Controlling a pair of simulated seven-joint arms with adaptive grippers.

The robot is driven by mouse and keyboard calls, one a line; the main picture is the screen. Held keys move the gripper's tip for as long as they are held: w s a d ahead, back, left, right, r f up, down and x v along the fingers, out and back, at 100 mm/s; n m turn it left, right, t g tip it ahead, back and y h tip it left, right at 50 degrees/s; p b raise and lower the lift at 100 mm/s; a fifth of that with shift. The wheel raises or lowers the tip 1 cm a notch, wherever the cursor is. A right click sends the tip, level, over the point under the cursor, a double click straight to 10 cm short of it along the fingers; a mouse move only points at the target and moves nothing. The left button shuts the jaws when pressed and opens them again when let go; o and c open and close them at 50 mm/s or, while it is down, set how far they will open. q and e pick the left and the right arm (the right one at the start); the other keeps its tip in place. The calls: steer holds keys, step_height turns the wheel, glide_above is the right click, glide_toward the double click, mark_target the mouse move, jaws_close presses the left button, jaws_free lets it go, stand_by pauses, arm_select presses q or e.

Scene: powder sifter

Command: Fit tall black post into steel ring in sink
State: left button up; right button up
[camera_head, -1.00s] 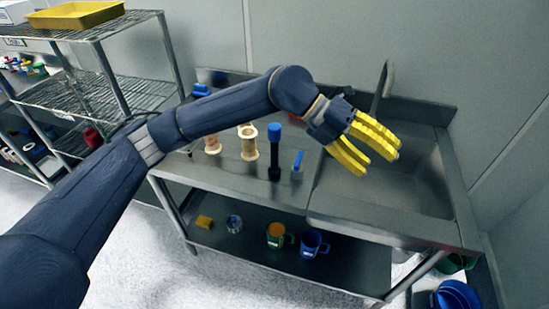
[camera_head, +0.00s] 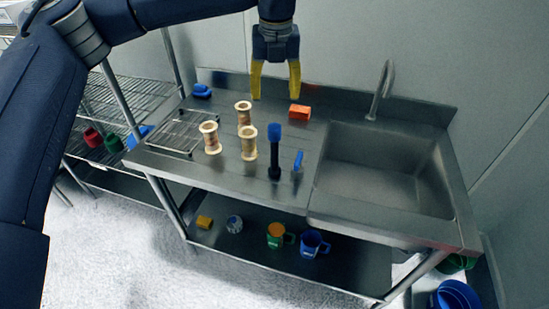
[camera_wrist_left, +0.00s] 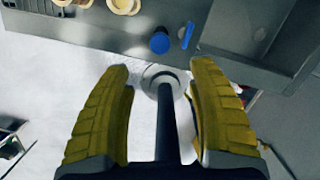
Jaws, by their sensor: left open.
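The tall black post (camera_head: 275,158) stands upright on the steel counter, with a blue top. Its round blue top also shows in the left wrist view (camera_wrist_left: 160,42), beyond the fingertips. The sink (camera_head: 375,165) is at the right of the counter and looks bare. I can make out no steel ring in it. My left gripper (camera_head: 275,97) points down with its yellow fingers apart. In the head view nothing shows between them, and it is apart from the post. In the left wrist view the fingers (camera_wrist_left: 162,75) are spread, over floor in front of the counter. My right gripper is not in view.
Several pale spools (camera_head: 249,143) stand left of the post. A small blue item (camera_head: 298,161) is close on its right. An orange-red block (camera_head: 299,112) lies behind, and a curved faucet (camera_head: 383,90) rises behind the sink. A wire rack (camera_head: 172,135) lies at the left.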

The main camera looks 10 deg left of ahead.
mark_target(274, 136)
arm_select(q)
steer(key=f, duration=0.5)
steer(key=w+f, duration=0.1)
steer(key=f, duration=0.5)
steer(key=w+f, duration=0.1)
steer(key=f, duration=0.4)
steer(key=shift+w+a+f, duration=0.15)
steer(key=shift+a+f, duration=0.05)
jaws_close()
